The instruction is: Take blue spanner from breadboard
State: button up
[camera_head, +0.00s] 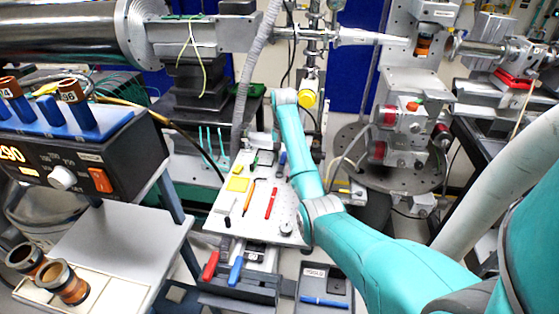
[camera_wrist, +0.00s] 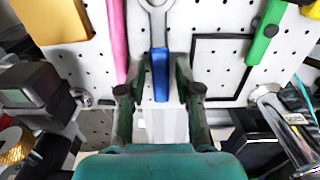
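The blue spanner (camera_wrist: 160,60) has a grey ring-like head and a blue handle. In the wrist view it points up the picture over the white, hole-dotted breadboard (camera_wrist: 205,20). I see a gap on both sides; depth between fingers and handle is hard to tell. In the head view the breadboard (camera_head: 258,224) is in the middle, and a small blue piece (camera_head: 282,158) shows near its far edge. My gripper is not clearly visible there.
In the wrist view a pink tool (camera_wrist: 118,40) lies close left of the spanner, a black angled tool (camera_wrist: 222,38) and a green-handled tool (camera_wrist: 264,35) to the right. A yellow block (camera_wrist: 50,18) is upper left. Metal and dark fixtures crowd both lower sides.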

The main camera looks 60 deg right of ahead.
jog(key=shift+f, duration=0.5)
grip_shut()
